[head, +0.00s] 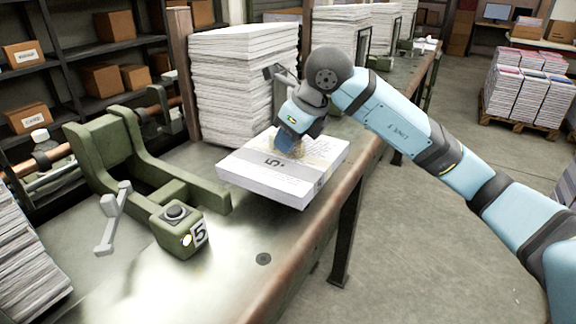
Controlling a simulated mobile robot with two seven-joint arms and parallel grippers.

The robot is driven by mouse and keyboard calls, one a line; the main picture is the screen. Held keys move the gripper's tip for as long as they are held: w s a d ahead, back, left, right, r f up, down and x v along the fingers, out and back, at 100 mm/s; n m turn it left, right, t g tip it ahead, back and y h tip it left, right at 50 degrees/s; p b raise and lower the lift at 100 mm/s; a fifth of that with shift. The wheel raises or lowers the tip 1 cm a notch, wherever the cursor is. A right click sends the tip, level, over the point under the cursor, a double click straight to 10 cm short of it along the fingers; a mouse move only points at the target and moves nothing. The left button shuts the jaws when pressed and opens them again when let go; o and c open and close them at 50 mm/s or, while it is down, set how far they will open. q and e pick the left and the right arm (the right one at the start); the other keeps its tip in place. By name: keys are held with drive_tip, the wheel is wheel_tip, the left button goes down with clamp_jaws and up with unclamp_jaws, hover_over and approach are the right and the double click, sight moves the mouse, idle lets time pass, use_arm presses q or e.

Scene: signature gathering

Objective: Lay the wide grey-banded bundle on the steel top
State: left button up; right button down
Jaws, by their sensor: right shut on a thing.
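The wide grey-banded bundle (240,173) is a thick block of white paper with a grey band marked 5. It lies flat at the front edge of the steel top (235,235); whether it rests fully on the top or is slightly above it I cannot tell. My right gripper (287,143) reaches down onto the bundle's upper face from the right and is shut on it. Its fingertips are partly hidden. My left gripper is out of view.
A green clamp-like machine (179,236) marked 5 stands left of the bundle. A tall paper stack (240,85) rises behind it, with more stacks (340,35) further along. Another stack (28,255) is at the lower left. The front steel surface is clear.

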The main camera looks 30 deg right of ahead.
sight(292, 155)
drive_tip(key=shift+f+b, duration=0.45)
drive_tip(key=shift+f, duration=2.25)
drive_tip(key=c, duration=1.1)
unclamp_jaws()
drive_tip(key=p+v, duration=0.1)
drive_tip(key=v, duration=1.1)
drive_tip(key=shift+s+p, duration=0.1)
drive_tip(key=shift+p, duration=0.3)
